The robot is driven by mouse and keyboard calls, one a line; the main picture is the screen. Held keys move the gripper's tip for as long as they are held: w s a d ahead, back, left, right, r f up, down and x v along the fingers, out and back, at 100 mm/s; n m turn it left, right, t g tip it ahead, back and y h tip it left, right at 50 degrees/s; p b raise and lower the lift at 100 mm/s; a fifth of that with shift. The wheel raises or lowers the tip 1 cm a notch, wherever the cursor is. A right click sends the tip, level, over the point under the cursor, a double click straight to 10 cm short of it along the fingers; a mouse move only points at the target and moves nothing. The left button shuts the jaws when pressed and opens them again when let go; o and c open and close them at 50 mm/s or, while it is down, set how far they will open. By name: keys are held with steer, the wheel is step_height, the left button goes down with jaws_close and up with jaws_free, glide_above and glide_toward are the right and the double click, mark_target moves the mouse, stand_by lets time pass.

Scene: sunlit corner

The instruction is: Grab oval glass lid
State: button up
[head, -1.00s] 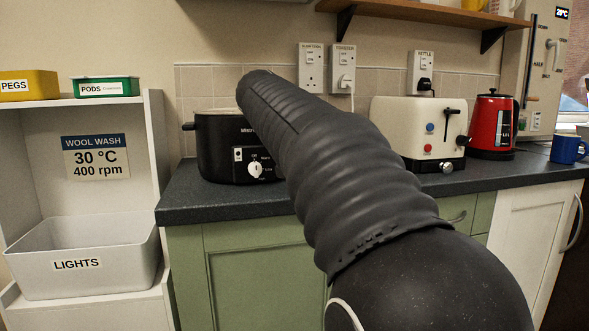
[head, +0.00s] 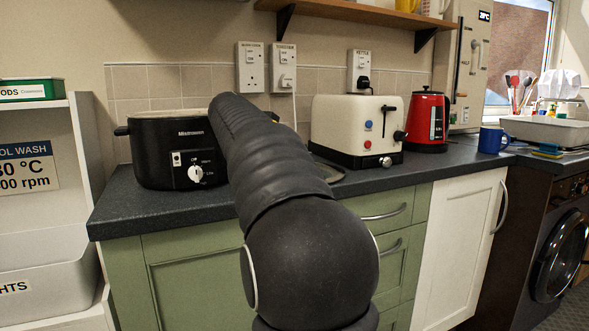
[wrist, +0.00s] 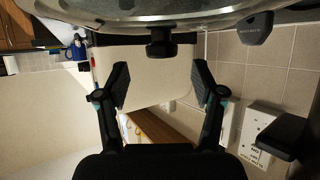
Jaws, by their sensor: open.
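The oval glass lid (head: 331,173) lies on the dark worktop between the slow cooker and the toaster. In the head view only part of its rim shows; my arm hides the rest. In the wrist view the glass lid (wrist: 100,24) fills the top edge, with its black knob (wrist: 160,42) in the middle. My gripper (wrist: 161,70) is open and empty. The knob lies in line with the gap between the fingers, just past their tips, apparently untouched. In the head view my gripper is hidden behind my arm.
A black slow cooker (head: 160,155) stands left of the lid. A cream toaster (head: 340,130) stands close behind it on the right, then a red kettle (head: 427,120) and a blue mug (head: 491,139). A wooden shelf (head: 370,14) hangs above. The front worktop strip is clear.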

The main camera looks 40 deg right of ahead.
steer(key=x, duration=0.4)
steer(key=shift+w+d+f+p, duration=0.2)
steer(key=shift+f+p, duration=0.05)
steer(key=shift+p, duration=0.15)
jaws_close()
